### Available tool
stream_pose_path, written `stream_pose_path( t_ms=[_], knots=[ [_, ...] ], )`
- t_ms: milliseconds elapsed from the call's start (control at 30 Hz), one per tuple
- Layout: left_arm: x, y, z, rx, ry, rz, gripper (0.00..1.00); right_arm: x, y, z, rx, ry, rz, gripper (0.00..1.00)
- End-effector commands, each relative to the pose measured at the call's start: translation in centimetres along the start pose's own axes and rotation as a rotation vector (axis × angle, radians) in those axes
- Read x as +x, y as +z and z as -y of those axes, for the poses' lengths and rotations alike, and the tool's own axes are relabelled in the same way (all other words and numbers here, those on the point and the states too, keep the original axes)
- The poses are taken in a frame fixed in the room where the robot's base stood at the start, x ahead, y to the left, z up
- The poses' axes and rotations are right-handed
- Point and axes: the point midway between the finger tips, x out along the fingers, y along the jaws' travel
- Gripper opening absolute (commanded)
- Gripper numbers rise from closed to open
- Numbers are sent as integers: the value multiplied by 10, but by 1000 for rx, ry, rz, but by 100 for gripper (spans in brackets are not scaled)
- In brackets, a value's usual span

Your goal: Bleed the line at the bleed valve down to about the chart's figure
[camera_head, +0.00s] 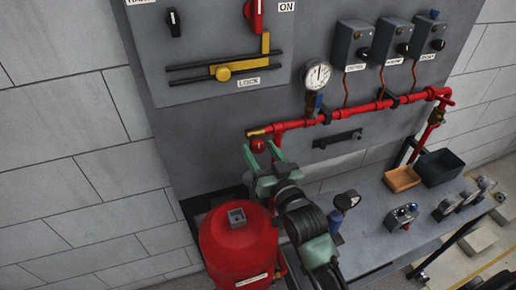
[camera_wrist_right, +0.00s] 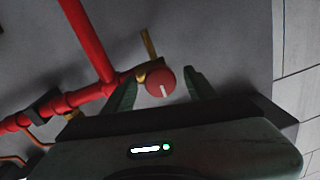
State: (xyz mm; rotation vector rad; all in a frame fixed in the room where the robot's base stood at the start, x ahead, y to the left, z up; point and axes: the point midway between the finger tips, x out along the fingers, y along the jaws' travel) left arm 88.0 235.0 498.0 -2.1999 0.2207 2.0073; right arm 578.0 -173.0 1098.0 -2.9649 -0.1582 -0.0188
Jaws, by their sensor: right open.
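The bleed valve is a round red knob (camera_head: 258,146) with a brass spout (camera_head: 257,133) at the left end of the red pipe. In the right wrist view the knob (camera_wrist_right: 161,82) shows a white mark on its face. My right gripper (camera_head: 265,150) is open, its green fingers up at the knob. In the wrist view the knob lies between the two fingertips (camera_wrist_right: 160,88), with a gap at its right; contact on the left is unclear. A white dial gauge (camera_head: 318,75) stands on the pipe; its reading is too small to tell. No chart is recognisable. My left gripper is out of view.
The red pipe (camera_head: 350,112) runs along the grey panel under several grey boxes (camera_head: 354,45). A red tank (camera_head: 238,250) stands below my right gripper.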

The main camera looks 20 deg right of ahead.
Motion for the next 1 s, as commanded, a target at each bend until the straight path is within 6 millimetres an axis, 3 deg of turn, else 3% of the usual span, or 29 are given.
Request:
stream_pose_path(
  t_ms=[200, 400, 1000],
  knots=[
    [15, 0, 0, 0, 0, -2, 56, -40, 3, 0, 1, 0, 1, 57],
    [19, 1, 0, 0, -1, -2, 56, -59, 2, 0, 1, 0, 1, 57],
    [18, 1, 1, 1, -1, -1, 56, -61, 0, 0, 1, 0, 0, 57]
  ],
)
